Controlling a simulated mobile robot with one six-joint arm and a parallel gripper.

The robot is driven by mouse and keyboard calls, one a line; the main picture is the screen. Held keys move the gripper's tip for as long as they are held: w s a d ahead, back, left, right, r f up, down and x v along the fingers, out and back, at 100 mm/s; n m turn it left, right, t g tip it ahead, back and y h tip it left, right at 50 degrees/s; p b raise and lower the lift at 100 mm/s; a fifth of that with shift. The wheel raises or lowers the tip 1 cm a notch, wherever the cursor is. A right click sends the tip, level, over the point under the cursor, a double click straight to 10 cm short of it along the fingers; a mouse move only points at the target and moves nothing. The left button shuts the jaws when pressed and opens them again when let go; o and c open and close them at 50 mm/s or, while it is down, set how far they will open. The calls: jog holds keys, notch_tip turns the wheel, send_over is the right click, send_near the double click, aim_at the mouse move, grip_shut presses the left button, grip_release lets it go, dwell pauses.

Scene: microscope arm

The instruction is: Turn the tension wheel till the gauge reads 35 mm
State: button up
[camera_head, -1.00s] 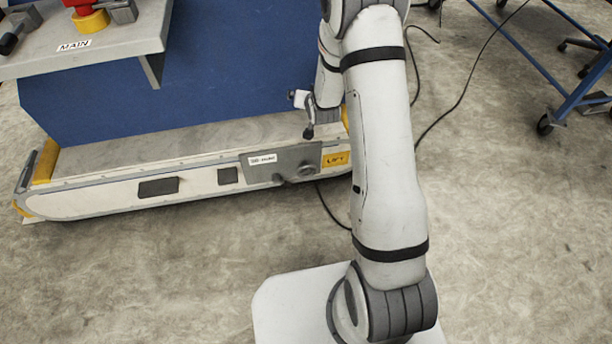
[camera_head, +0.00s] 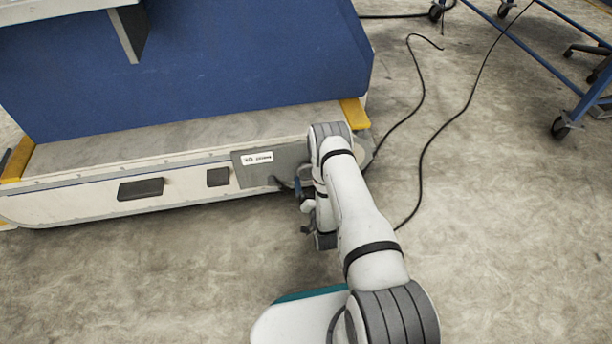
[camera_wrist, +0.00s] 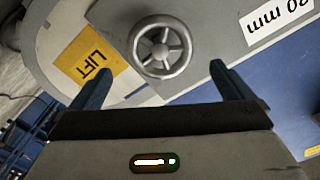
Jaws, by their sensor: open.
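The tension wheel (camera_wrist: 160,47) is a small grey handwheel with spokes, in the wrist view at top middle, on a grey panel. My gripper (camera_wrist: 160,68) is open, with one dark finger on each side below the wheel and a gap to it. The gauge label (camera_wrist: 278,20) at the upper right is upside down and seems to read 20 mm; it runs to the picture edge. In the head view, my gripper (camera_head: 302,192) is low in front of the grey panel (camera_head: 246,172). The wheel is not clear there, and the gauge text is too small to read.
A yellow LIFT label (camera_wrist: 90,58) lies left of the wheel. In the head view, the blue machine body (camera_head: 200,70) rises above its pale base (camera_head: 75,198). Black cables (camera_head: 435,140) and a blue cart (camera_head: 560,70) are to the right. The floor in front is clear.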

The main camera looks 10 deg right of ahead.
aim_at(308, 173)
jog(key=w+b, duration=0.2)
jog(key=w, duration=0.4)
jog(key=shift+w+b, duration=0.15)
jog(key=shift+b, duration=0.15)
jog(key=shift+w, duration=0.4)
jog(key=shift+r, duration=0.1)
jog(key=shift+c, duration=0.2)
jog(key=c, duration=0.9)
jog(key=shift+o, duration=0.2)
jog(key=shift+a, duration=0.35)
jog(key=shift+d, duration=0.25)
